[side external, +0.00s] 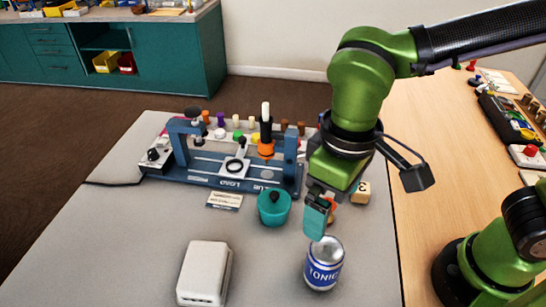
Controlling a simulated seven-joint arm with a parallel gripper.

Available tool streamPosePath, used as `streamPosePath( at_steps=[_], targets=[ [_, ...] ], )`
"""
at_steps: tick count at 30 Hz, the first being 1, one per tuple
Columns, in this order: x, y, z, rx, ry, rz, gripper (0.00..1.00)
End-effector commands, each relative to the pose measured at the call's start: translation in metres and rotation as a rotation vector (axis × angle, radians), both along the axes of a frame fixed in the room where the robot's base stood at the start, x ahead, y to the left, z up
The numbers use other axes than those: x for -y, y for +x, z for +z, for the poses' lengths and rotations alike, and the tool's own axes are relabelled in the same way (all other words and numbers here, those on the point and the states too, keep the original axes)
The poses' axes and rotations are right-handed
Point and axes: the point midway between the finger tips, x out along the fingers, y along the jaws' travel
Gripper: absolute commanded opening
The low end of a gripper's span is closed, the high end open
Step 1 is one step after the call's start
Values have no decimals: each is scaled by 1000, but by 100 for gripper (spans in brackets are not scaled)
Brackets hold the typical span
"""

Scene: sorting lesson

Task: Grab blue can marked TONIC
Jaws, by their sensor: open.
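The blue and silver can marked TONIC (322,270) stands upright on the grey table near the front, its label facing the camera. My gripper (318,222) is just above and behind the can in the picture, pointing down with teal fingers. It is open, and nothing shows between the fingers. One fingertip appears close to the can's top rim; I cannot tell whether it touches.
A teal pot (273,207) stands left of my gripper, and a numbered wooden block (361,192) is behind it. A white box (204,273) lies left of the can. A blue fixture (222,175) stands behind. Free table lies between box and can.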

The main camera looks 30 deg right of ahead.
Motion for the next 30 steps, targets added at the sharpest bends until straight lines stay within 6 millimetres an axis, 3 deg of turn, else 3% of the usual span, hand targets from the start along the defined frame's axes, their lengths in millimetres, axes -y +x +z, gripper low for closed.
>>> streamPosePath(
  at_steps=[15,23,30],
  targets=[
    [2,-3,-100,-9,-6,-6,99],
    [2,-3,-120,-7,-3,-7,99],
    [0,-8,-155,-9,-6,-8,99]
  ],
)
